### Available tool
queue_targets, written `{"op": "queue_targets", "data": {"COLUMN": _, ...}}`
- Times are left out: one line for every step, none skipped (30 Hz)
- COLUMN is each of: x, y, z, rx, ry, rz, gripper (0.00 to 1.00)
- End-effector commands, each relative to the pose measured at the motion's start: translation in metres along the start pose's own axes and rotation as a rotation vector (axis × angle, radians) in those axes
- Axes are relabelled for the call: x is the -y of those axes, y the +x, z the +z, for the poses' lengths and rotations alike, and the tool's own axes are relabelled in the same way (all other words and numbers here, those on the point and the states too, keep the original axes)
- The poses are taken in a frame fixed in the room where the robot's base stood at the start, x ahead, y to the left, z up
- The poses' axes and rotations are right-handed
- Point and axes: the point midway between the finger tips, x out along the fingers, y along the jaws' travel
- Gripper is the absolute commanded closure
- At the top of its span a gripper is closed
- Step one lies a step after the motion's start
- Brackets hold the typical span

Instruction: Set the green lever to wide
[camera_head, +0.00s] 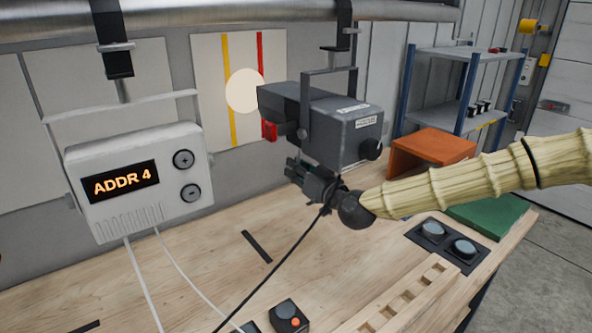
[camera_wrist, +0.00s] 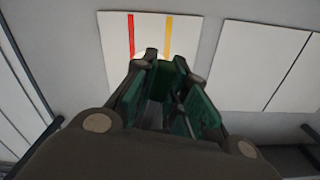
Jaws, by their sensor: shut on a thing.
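A dark grey lamp (camera_head: 335,122) hangs from the overhead pipe by a yoke. A red tab (camera_head: 269,130) shows at its front left side. My gripper (camera_head: 300,176) is just under the lamp's lower front edge, closed in on something there. In the wrist view my gripper (camera_wrist: 163,62) shows dark fingers with green inner faces. The lever's setting cannot be read.
A bright round spot (camera_head: 245,91) lies on a white panel with yellow and red stripes. A white box reading ADDR 4 (camera_head: 138,180) hangs at left. A black cable crosses below the lamp.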

Motion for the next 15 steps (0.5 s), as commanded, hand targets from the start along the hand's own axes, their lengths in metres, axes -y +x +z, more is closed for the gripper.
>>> {"op": "queue_targets", "data": {"x": -0.001, "y": 0.0, "z": 0.001, "rx": 0.001, "ry": 0.001, "rz": 0.001, "gripper": 1.0}}
{"op": "queue_targets", "data": {"x": -0.001, "y": 0.0, "z": 0.001, "rx": 0.001, "ry": 0.0, "rz": 0.001, "gripper": 1.0}}
{"op": "queue_targets", "data": {"x": -0.001, "y": 0.0, "z": 0.001, "rx": 0.001, "ry": -0.001, "rz": 0.001, "gripper": 1.0}}
{"op": "queue_targets", "data": {"x": -0.001, "y": 0.0, "z": 0.001, "rx": 0.001, "ry": -0.003, "rz": 0.001, "gripper": 1.0}}
{"op": "queue_targets", "data": {"x": -0.002, "y": 0.0, "z": 0.001, "rx": 0.0, "ry": -0.006, "rz": 0.001, "gripper": 1.0}}
{"op": "queue_targets", "data": {"x": -0.003, "y": 0.0, "z": 0.001, "rx": 0.0, "ry": -0.012, "rz": 0.001, "gripper": 1.0}}
{"op": "queue_targets", "data": {"x": -0.004, "y": -0.001, "z": 0.001, "rx": 0.0, "ry": -0.018, "rz": 0.001, "gripper": 1.0}}
{"op": "queue_targets", "data": {"x": -0.005, "y": -0.001, "z": 0.001, "rx": 0.0, "ry": -0.025, "rz": 0.001, "gripper": 1.0}}
{"op": "queue_targets", "data": {"x": -0.007, "y": -0.001, "z": 0.002, "rx": 0.0, "ry": -0.036, "rz": 0.001, "gripper": 1.0}}
{"op": "queue_targets", "data": {"x": -0.008, "y": -0.001, "z": 0.002, "rx": 0.001, "ry": -0.046, "rz": 0.001, "gripper": 1.0}}
{"op": "queue_targets", "data": {"x": -0.01, "y": -0.001, "z": 0.002, "rx": 0.0, "ry": -0.058, "rz": 0.001, "gripper": 1.0}}
{"op": "queue_targets", "data": {"x": -0.012, "y": -0.001, "z": 0.002, "rx": 0.0, "ry": -0.076, "rz": 0.001, "gripper": 1.0}}
{"op": "queue_targets", "data": {"x": -0.015, "y": -0.001, "z": 0.003, "rx": 0.001, "ry": -0.09, "rz": 0.002, "gripper": 1.0}}
{"op": "queue_targets", "data": {"x": -0.017, "y": -0.001, "z": 0.003, "rx": 0.001, "ry": -0.106, "rz": 0.002, "gripper": 1.0}}
{"op": "queue_targets", "data": {"x": -0.02, "y": -0.001, "z": 0.002, "rx": 0.0, "ry": -0.13, "rz": 0.002, "gripper": 1.0}}
